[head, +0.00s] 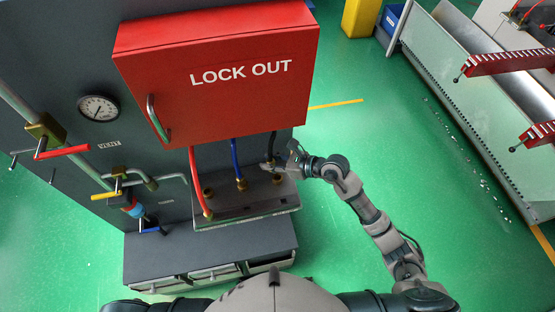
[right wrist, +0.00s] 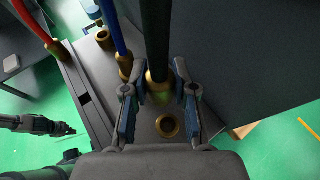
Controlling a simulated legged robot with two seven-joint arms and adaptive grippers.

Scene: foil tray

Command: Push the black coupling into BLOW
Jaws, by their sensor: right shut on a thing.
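The black coupling is a brass end (right wrist: 158,88) on a thick black hose (right wrist: 155,35). The hose also shows in the head view (head: 271,146), hanging below the red box. My right gripper (right wrist: 160,98) is shut on the coupling, with a blue-padded finger on each side. In the head view my right gripper (head: 287,163) is at the right end of the grey manifold (head: 245,208). An empty brass port (right wrist: 168,126) lies just below the coupling in the wrist picture. I cannot read a BLOW label. My left gripper (right wrist: 62,128) shows small at the left; its fingers are unclear.
The red hose (head: 197,172) and blue hose (head: 235,158) hang to the left, with brass ends. The red LOCK OUT box (head: 220,85) overhangs the manifold.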

